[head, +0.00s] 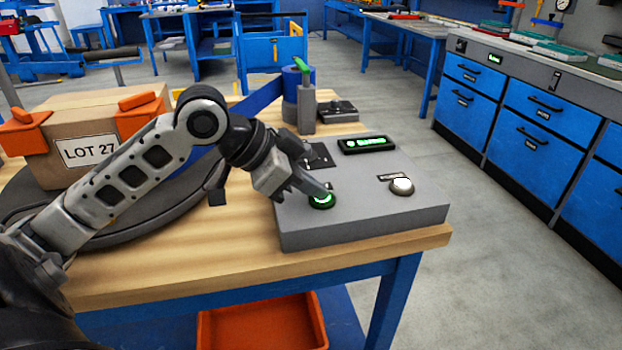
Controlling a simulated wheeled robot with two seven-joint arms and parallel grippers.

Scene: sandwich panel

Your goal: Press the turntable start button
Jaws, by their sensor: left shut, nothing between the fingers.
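A grey control panel (380,222) sits on the right front corner of the wooden table. It has a green-lit round button (322,201), a white round button (402,186) and a small display with green text (367,144). My left gripper (327,193) is shut and empty, its fingertips at the green button, partly covering it. I cannot tell whether the button is pressed in. A dark turntable (150,222) lies left of the panel, partly hidden behind my left arm. A cardboard box (75,112) labelled LOT 27 with orange corner pieces stands on it. My right gripper is not in view.
A blue tape roll on a post (298,100) stands behind the panel, its blue strip running toward the box. A small dark device (337,110) lies nearby. An orange bin (262,325) is below the table. Blue cabinets (510,100) line the right, with clear floor between.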

